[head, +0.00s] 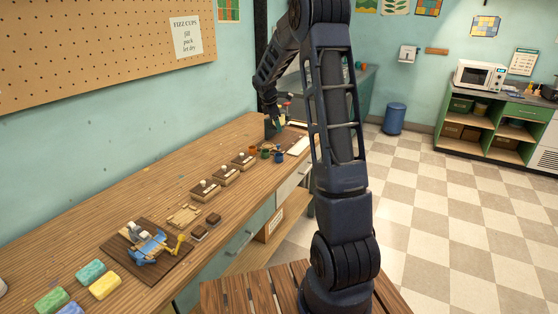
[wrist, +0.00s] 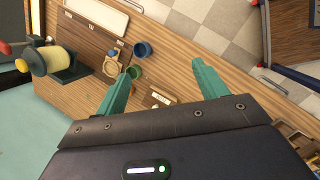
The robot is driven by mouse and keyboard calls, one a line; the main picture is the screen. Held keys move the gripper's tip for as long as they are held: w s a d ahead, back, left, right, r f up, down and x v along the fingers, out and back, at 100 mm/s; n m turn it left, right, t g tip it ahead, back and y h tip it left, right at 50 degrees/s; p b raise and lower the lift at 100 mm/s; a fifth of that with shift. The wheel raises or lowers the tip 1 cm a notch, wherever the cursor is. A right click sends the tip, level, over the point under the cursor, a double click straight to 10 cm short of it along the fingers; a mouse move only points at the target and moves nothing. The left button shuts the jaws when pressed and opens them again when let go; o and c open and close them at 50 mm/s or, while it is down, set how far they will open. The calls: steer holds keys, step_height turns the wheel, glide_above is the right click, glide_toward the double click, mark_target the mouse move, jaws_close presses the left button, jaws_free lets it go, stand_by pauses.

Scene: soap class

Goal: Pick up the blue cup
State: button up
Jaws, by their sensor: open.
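The blue cup (head: 278,157) is small and stands near the front edge of the wooden bench, beside a green cup (head: 265,153) and an orange cup (head: 253,150). In the wrist view the blue cup (wrist: 142,49) lies beyond the tip of the left finger, with the green cup (wrist: 133,72) closer to that fingertip. My gripper (wrist: 166,66) has two teal fingers spread wide with nothing between them. It is above the bench, apart from the blue cup. In the head view my arm reaches over the bench's far end, and its fingers are too small to make out clearly.
A yellow cylinder on a dark stand (wrist: 55,60) is at the wrist view's left. Several small wooden blocks with knobs (head: 226,175) line the bench near the cups. A dark board with a blue-and-yellow device (head: 150,248) and coloured soap bars (head: 90,272) are at the near end.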

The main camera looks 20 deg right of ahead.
steer(key=w+f+n, duration=0.5)
steer(key=w+f, duration=0.6)
steer(key=f, duration=0.4)
steer(key=h, duration=0.1)
glide_above(279, 155)
steer(key=s+a, duration=0.3)
steer(key=shift+g, duration=0.3)
step_height(279, 155, down, 6)
steer(key=shift+d+r, duration=0.15)
steer(key=shift+r, duration=0.05)
steer(key=shift+x, duration=2.55)
steer(key=shift+w+d+r, duration=0.1)
steer(key=shift+w+d, duration=0.05)
steer(key=c, duration=1.1)
steer(key=shift+o, duration=0.2)
steer(key=shift+r, duration=0.1)
